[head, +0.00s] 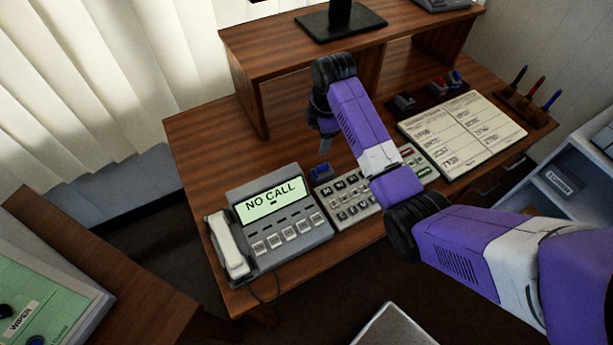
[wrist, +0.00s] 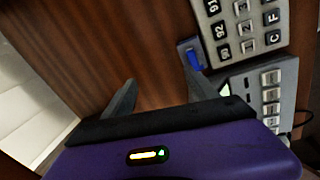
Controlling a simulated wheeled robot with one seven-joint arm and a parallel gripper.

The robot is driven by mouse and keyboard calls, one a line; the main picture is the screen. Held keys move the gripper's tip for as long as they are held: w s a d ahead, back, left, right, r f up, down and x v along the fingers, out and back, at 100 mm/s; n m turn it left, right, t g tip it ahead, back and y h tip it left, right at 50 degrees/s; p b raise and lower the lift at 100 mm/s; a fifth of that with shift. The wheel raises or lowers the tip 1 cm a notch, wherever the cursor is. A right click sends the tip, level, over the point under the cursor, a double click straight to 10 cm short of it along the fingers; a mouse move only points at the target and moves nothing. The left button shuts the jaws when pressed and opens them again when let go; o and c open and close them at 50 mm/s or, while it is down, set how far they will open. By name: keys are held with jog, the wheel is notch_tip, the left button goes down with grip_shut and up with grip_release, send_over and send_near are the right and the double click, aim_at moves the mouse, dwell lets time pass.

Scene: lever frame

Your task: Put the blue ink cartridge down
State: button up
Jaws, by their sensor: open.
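The blue ink cartridge (head: 321,172) rests on the wooden desk between the phone and the keypad. It also shows in the wrist view (wrist: 192,55), a dark block with a blue part, beside the keypad's corner. My gripper (head: 326,140) is above the desk behind the cartridge, pointing down. In the wrist view my gripper (wrist: 160,92) has its two fingers spread apart with only bare desk between them. The cartridge lies beyond the right finger, apart from the grip.
A desk phone (head: 268,222) reading NO CALL and a keypad (head: 345,197) stand near the desk's front. A paper chart (head: 462,135), other cartridges (head: 437,88) and a pen holder (head: 528,105) are to the right. A raised shelf (head: 290,50) stands behind. The desk's left side is bare.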

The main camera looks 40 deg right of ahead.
jog(key=s, duration=0.1)
jog(key=s+a+f+n+g, duration=0.1)
jog(key=s+a+n+g, duration=0.1)
jog(key=s, duration=0.1)
jog(key=shift+s+f+y, duration=0.1)
jog(key=shift+f+y, duration=0.1)
jog(key=shift+y, duration=0.2)
jog(key=shift+a+f+p, duration=0.2)
jog(key=shift+f+p, duration=0.4)
jog(key=shift+f, duration=3.25)
grip_shut()
jog(key=shift+r, duration=0.1)
notch_tip(320, 180, up, 11)
notch_tip(320, 180, up, 9)
jog(key=p, duration=0.5)
send_over(323, 166)
